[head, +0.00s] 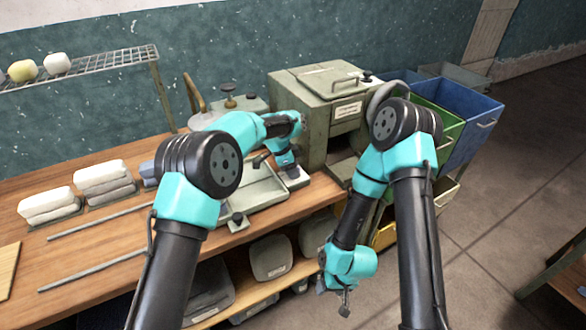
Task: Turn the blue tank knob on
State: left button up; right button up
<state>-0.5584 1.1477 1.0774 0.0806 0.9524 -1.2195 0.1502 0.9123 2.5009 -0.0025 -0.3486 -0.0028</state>
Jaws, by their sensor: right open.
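No knob that is clearly blue shows in the head view. A grey-green unit (240,103) with a dark round knob (229,88) on top stands at the back of the bench, partly hidden by my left arm. A larger grey-green cabinet (318,84) beside it has a small dark knob (366,76) on its lid. I cannot tell which is the task's tank. My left gripper (276,164) is low over the bench, in front of the cabinet and near a shallow tray; its jaws are too small and covered to read. My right gripper (334,290) hangs open and empty off the bench's front edge.
A shallow grey-green tray (257,193) lies under my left arm. Folded towels (104,177) and thin rods (100,220) lie at left. A wire shelf (100,62) is above them. Blue (474,122) and green (433,118) bins stand right of the cabinet.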

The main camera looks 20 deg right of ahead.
pick_arm(q)
jog(key=shift+o, duration=1.4)
jog(key=v, duration=1.7)
jog(key=shift+r, duration=0.25)
jog(key=shift+r, duration=0.1)
